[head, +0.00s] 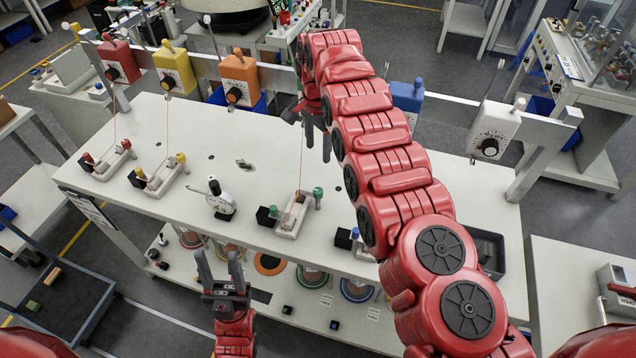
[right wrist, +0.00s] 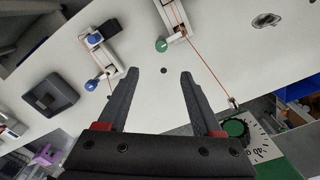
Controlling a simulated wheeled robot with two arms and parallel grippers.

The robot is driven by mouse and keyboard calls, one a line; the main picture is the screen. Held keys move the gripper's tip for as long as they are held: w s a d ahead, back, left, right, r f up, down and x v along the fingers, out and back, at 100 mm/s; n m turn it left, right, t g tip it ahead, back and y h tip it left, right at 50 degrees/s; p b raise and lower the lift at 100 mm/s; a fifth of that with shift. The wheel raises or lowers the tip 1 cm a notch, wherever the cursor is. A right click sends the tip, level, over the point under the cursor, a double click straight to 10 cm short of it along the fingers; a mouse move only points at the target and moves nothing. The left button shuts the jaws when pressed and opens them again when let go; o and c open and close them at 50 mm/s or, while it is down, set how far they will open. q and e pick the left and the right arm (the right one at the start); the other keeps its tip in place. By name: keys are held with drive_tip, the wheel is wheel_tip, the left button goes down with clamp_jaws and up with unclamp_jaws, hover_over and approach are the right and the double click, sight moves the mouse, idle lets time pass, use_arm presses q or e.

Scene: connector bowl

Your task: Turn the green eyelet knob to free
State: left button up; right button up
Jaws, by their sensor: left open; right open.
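A small white fixture with a green knob (head: 318,193) stands near the front middle of the white table (head: 235,150), and an orange cord rises from it. In the right wrist view the green knob (right wrist: 162,45) lies beyond my fingertips, apart from them. A green box with a white dial and a green-centred knob (right wrist: 235,128) is at the lower right there; my right arm hides it in the head view. My right gripper (head: 317,143) is open and empty above the table, also in the right wrist view (right wrist: 158,80). My left gripper (head: 218,258) is open and empty before the table's front edge.
Red (head: 118,62), yellow (head: 175,70), orange (head: 239,78), blue (head: 407,97) and white (head: 494,130) dial boxes hang on a rail behind the table. Similar fixtures with red and yellow knobs stand left. A blue-knob fixture (right wrist: 104,48) and dark tray (right wrist: 50,95) are nearby.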

drive_tip(key=f+b, duration=0.1)
drive_tip(key=f, duration=0.1)
drive_tip(key=b, duration=0.6)
hover_over(318, 190)
wheel_tip(318, 190, down, 6)
drive_tip(key=shift+w+f, duration=0.15)
drive_tip(key=shift+f, duration=0.05)
drive_tip(key=f+b, duration=0.2)
drive_tip(key=b, duration=0.1)
drive_tip(key=f+b, duration=0.1)
drive_tip(key=f, duration=0.1)
drive_tip(key=shift+s, duration=0.35)
drive_tip(key=f, duration=0.3)
drive_tip(key=shift+w+f, duration=0.2)
drive_tip(key=shift+f, duration=0.2)
drive_tip(key=shift+s+f, duration=0.1)
drive_tip(key=shift+f, duration=0.2)
drive_tip(key=shift+c, duration=0.2)
clamp_jaws()
